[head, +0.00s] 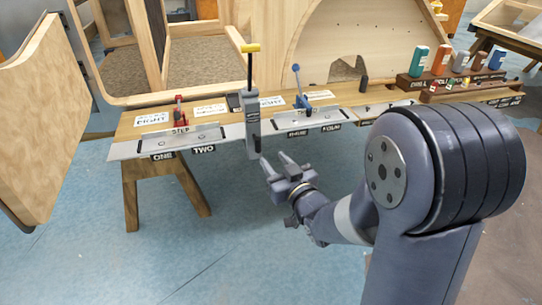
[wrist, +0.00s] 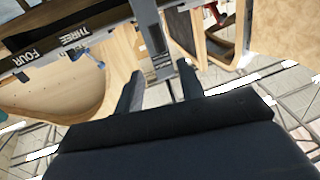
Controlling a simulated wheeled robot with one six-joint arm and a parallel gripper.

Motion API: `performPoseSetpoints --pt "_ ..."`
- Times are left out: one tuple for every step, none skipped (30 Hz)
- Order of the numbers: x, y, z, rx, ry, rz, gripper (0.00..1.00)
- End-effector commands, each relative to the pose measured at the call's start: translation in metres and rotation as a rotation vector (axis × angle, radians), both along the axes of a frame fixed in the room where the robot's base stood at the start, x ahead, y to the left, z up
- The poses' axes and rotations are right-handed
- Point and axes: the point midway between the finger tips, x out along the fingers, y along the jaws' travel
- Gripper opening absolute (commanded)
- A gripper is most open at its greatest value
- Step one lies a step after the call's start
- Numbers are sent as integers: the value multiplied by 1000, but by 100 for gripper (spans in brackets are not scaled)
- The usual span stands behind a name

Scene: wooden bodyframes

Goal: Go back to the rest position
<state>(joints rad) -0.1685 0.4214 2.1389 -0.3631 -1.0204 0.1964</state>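My gripper (head: 275,159) is in front of the workbench's front edge, near its middle, in the head view. Its two fingers are spread and nothing shows held between them. The fingers also show apart in the wrist view (wrist: 159,76), with a grey upright piece beyond them. In the head view a grey upright holder (head: 252,125) with a yellow-topped lever (head: 250,48) stands just left of and behind my fingertips. I cannot tell the exact gap between them.
The wooden workbench (head: 125,125) carries a red clamp (head: 180,112), a blue clamp (head: 302,98) and labelled metal plates. Bottles (head: 419,60) stand in a rack at right. Wooden frames (head: 85,60) rise behind. A wooden panel (head: 40,110) stands at left. Blue floor in front is clear.

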Motion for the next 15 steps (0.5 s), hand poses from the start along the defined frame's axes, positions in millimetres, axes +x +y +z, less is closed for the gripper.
performPoseSetpoints --pt "-1 -1 0 0 0 0 37" --pt "-1 -1 0 0 0 0 37" --pt "-1 -1 0 0 0 0 37" --pt "-1 -1 0 0 0 0 37" --pt "-1 -1 0 0 0 0 37" --pt "-1 -1 0 0 0 0 37" --pt "-1 -1 0 0 0 0 37" --pt "-1 -1 0 0 0 0 37" --pt "-1 -1 0 0 0 0 37" --pt "-1 0 0 0 0 0 37" --pt "0 0 0 0 0 0 37" --pt "1 1 0 0 0 0 37" --pt "2 1 0 0 0 1 37" --pt "4 2 0 0 0 1 37" --pt "8 4 -1 0 0 1 37"
